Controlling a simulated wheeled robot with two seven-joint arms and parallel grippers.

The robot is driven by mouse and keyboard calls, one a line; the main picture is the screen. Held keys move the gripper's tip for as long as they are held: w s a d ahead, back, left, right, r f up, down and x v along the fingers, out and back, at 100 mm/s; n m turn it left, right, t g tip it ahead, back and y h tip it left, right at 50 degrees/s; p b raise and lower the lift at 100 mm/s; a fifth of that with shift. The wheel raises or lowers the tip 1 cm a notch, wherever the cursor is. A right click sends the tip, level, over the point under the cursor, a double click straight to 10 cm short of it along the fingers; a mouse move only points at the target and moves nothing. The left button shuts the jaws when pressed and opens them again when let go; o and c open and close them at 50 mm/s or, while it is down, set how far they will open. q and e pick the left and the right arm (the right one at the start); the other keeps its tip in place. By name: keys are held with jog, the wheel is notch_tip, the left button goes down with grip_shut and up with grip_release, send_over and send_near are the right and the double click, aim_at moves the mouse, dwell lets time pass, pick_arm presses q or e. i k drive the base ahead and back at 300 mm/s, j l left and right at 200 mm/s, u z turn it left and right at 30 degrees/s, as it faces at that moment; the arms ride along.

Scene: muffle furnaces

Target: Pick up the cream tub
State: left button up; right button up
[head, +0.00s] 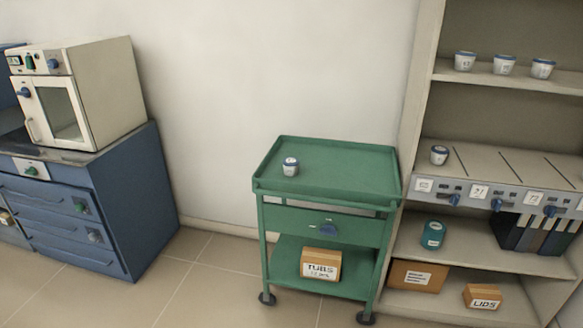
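A small cream-white tub (290,168) with a dark blue rim and a small printed mark stands upright on the top tray of the green cart (345,172), left of its middle. A similar tub (439,155) stands on the middle shelf of the rack at the right. More similar tubs stand in a row on the upper shelf, including one at its left end (464,61). The prints are too small to read. Neither of my grippers is in view.
The cart has a drawer with a blue handle (328,229) and a TUBS box (320,264) below. A muffle furnace (62,112) stands on a blue cabinet (140,200) at left. The rack also holds a teal container (433,235) and a LIDS box (482,297). Floor between cabinet and cart is clear.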

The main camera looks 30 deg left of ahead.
aim_at(290, 164)
jog(key=u, duration=0.35)
jog(key=i+j+u, duration=0.1)
jog(key=i+u, duration=0.15)
jog(key=u, duration=0.2)
jog(key=i+u, duration=0.25)
jog(key=u, duration=0.2)
jog(key=i+l+u, duration=0.15)
jog(key=i, duration=0.3)
jog(key=i+l+u, duration=0.1)
jog(key=i+l, duration=0.2)
jog(key=i, duration=0.15)
jog(key=i+l+u, duration=0.15)
jog(key=i, duration=0.3)
jog(key=l, duration=0.1)
